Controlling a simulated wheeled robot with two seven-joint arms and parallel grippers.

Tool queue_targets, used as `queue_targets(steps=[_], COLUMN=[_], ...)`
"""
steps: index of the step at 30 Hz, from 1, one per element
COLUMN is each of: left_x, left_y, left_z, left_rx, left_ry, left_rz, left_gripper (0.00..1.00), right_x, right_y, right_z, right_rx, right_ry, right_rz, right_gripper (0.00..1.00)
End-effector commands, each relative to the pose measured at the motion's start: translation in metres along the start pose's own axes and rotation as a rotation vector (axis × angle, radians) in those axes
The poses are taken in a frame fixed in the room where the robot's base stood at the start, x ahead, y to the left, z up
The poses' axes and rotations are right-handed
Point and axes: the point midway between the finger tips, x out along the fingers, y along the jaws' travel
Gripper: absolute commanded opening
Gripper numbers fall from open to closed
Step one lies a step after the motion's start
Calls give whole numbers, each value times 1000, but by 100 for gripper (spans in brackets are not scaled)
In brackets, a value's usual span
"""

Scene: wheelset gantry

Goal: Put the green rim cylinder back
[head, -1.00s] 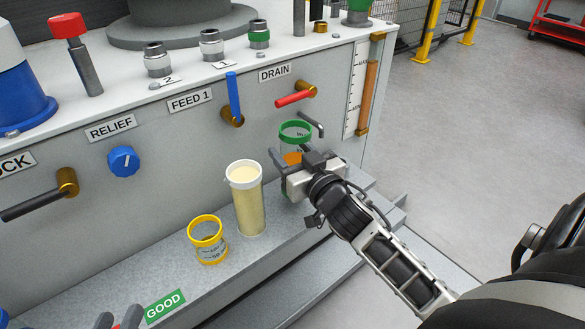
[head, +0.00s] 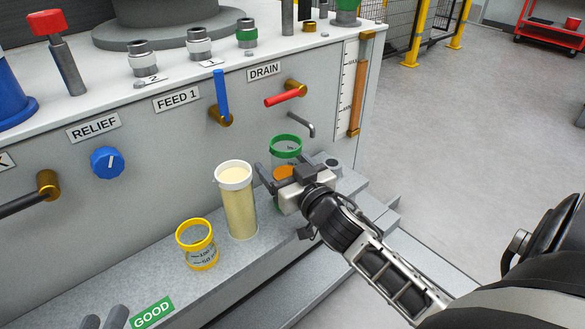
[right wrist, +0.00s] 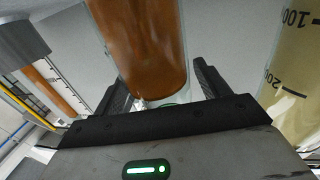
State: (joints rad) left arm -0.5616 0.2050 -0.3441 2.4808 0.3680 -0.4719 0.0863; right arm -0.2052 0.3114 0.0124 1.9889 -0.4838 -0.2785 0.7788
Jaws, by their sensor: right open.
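The green rim cylinder (head: 286,148) is clear, with amber-brown liquid low in it. It looks upright on the grey ledge below the drain spout; its base is hidden behind my right gripper (head: 283,179). That gripper is open, its fingers on either side of the cylinder. In the right wrist view the brown-filled cylinder (right wrist: 148,50) stands between the spread fingers (right wrist: 160,92), with gaps beside it. My left gripper (head: 104,319) shows only as two grey fingertips, apart, at the bottom left edge, by the green GOOD label (head: 152,313).
A white-rimmed cylinder (head: 240,205) of pale yellow liquid stands just left of my right gripper. A yellow-rimmed cup (head: 198,245) stands further left on the ledge (head: 150,285). The blue lever (head: 221,97), red drain lever (head: 285,96) and spout (head: 306,124) stick out above.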

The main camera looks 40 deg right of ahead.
Motion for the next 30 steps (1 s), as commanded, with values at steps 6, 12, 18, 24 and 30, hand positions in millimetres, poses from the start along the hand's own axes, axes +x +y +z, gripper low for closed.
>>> queue_targets(steps=[6,12,18,24,30], left_x=[0,0,-3,-4,-3], left_y=[0,-4,-6,-7,-8], left_z=[-5,1,6,7,8], left_rx=[27,52,69,83,84], left_ry=[-7,-36,-59,-65,-67], left_rz=[-15,-37,-49,-51,-52], left_gripper=[36,36,36,36,36], right_x=[-36,-80,-110,-120,-120], right_y=[0,0,0,0,0], right_z=[-1,0,0,-1,-1], right_rx=[3,3,2,0,0], right_ry=[-4,-4,-2,2,2], right_rz=[2,2,2,1,0], right_gripper=[75,75,75,75,75])
